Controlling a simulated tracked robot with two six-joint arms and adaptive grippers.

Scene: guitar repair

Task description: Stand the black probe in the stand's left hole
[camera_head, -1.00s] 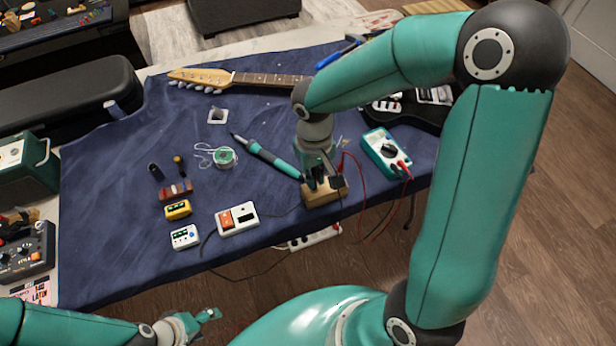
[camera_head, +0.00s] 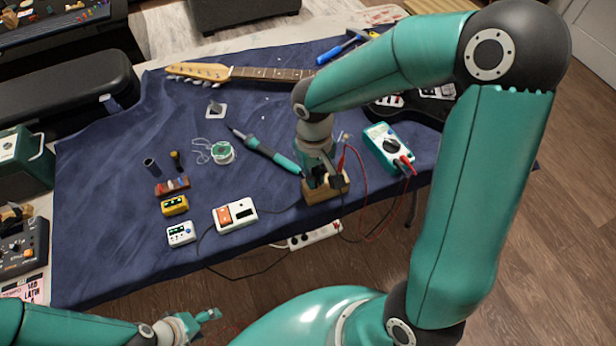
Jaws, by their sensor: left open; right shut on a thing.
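The wooden stand (camera_head: 318,196) sits at the front edge of the blue-covered table. My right gripper (camera_head: 318,180) points down right over it and is shut; what it grips is mostly hidden by the fingers. The black probe cannot be made out clearly there, and both holes of the stand are hidden. I cannot tell whether the probe touches the stand. A red lead (camera_head: 362,176) loops beside the stand to the teal multimeter (camera_head: 389,148) at the right. My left gripper (camera_head: 206,320) is open and empty at the lower left, off the table.
A teal soldering iron (camera_head: 262,150) lies just left of the stand, near a solder spool (camera_head: 222,153). A white switch box (camera_head: 235,215) and small meters lie at front left. A guitar (camera_head: 270,75) lies at the back. A white power strip (camera_head: 314,236) is below the table edge.

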